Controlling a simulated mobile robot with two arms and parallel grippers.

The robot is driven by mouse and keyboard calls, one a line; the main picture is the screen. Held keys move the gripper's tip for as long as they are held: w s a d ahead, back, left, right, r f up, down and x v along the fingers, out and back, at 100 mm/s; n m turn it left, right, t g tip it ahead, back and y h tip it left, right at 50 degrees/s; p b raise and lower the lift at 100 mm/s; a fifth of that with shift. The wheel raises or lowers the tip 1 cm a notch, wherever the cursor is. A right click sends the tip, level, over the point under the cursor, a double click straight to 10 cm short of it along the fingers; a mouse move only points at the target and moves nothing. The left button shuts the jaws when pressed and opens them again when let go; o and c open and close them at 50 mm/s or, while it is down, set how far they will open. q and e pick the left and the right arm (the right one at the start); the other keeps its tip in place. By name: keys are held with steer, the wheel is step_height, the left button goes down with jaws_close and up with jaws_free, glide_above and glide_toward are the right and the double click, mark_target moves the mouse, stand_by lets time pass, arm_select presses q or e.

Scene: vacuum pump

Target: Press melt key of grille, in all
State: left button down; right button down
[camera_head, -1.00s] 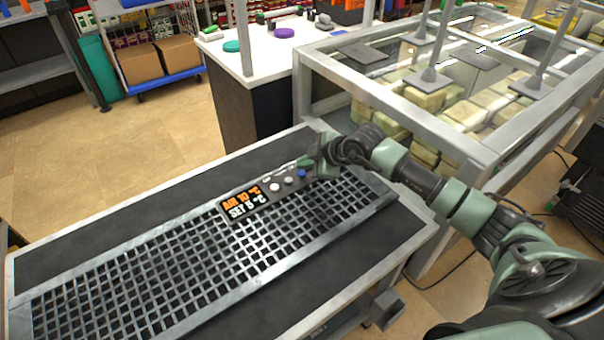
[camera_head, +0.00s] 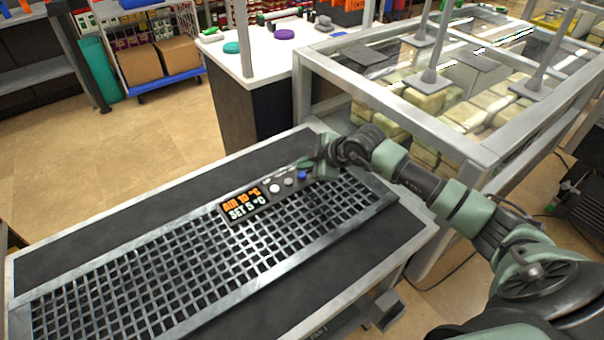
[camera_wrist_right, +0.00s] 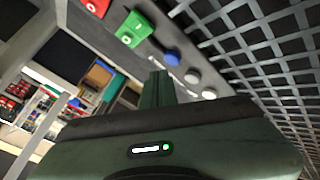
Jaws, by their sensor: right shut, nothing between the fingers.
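The grille (camera_head: 150,265) is a long metal grid set in a dark-topped counter. A control strip on its far edge carries a lit display (camera_head: 243,203) reading AIR 10 °C and SET 5 °C. Beside it are a white key (camera_head: 274,188), a grey key (camera_head: 289,181) and a blue key (camera_head: 302,175). In the right wrist view a green key (camera_wrist_right: 132,28) and a red key (camera_wrist_right: 97,8) also show. I cannot read which key is melt. My right gripper (camera_wrist_right: 160,80) is shut and empty, close to the blue key (camera_wrist_right: 172,58); contact cannot be told. My left gripper is out of view.
A glass-topped case (camera_head: 440,110) with pale blocks stands behind and right of the counter. A white-topped table (camera_head: 270,50) stands behind it. The counter's dark top (camera_head: 120,215) is clear on the left. A cart with boxes (camera_head: 155,60) is at the back left.

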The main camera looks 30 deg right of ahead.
mark_target(305, 175)
steer(key=shift+f, duration=0.1)
stand_by(0.7)
steer(key=shift+f, duration=0.3)
steer(key=shift+f, duration=0.45)
stand_by(0.8)
steer(key=shift+r+p, duration=0.6)
steer(key=shift+r, duration=0.25)
steer(key=shift+r, duration=0.1)
step_height(305, 175, up, 5)
steer(key=p, duration=0.4)
steer(key=shift+p, duration=0.4)
